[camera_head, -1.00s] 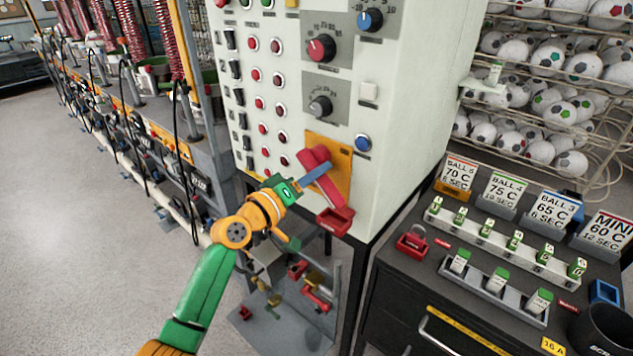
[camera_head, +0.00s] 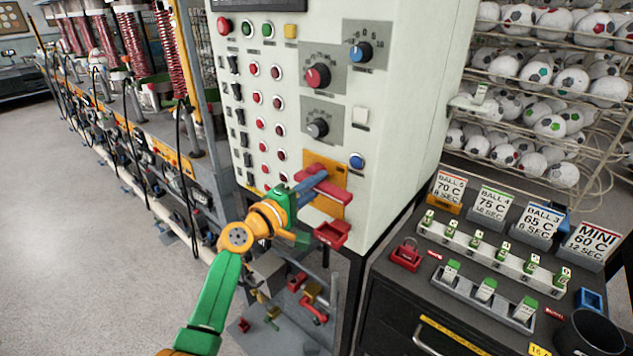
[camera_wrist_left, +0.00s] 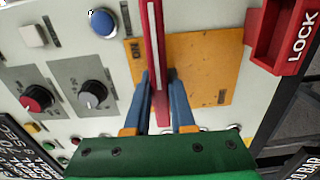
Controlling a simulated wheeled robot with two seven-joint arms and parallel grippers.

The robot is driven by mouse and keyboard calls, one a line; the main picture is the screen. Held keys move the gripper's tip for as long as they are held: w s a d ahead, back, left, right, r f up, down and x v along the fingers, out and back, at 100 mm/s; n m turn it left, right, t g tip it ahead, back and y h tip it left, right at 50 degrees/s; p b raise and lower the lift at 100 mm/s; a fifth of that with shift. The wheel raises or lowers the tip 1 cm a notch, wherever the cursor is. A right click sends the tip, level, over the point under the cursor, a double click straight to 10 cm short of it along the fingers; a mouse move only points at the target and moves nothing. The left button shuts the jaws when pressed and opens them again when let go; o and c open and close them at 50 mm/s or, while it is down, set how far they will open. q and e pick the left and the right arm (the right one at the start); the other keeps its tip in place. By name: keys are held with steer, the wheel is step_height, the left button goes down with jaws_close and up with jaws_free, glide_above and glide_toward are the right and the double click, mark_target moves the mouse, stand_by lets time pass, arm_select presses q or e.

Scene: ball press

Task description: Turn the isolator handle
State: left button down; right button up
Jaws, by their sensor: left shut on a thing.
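The red isolator handle (camera_head: 338,193) lies across a yellow-orange plate (camera_head: 340,170) low on the front of the white control cabinet. In the head view the handle slopes slightly down to the right, across the plate. My left gripper (camera_head: 317,182) reaches it from the left and is shut on it. In the left wrist view the handle (camera_wrist_left: 156,45) runs between the two blue fingers of the gripper (camera_wrist_left: 160,80), and the yellow plate (camera_wrist_left: 205,65) shows behind with small dark lettering. The handle's pivot is hidden. My right gripper is not in view.
A red lock box (camera_head: 332,234) sticks out just below the plate; it also shows in the left wrist view (camera_wrist_left: 290,35). A blue button (camera_head: 357,161) and several knobs sit above. A dark bench (camera_head: 385,290) with tags and a red padlock (camera_head: 406,254) stands right.

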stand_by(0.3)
arm_select(q)
steer(key=c, duration=0.8)
jaws_free()
steer(key=shift+o, duration=0.2)
steer(key=v, duration=0.7)
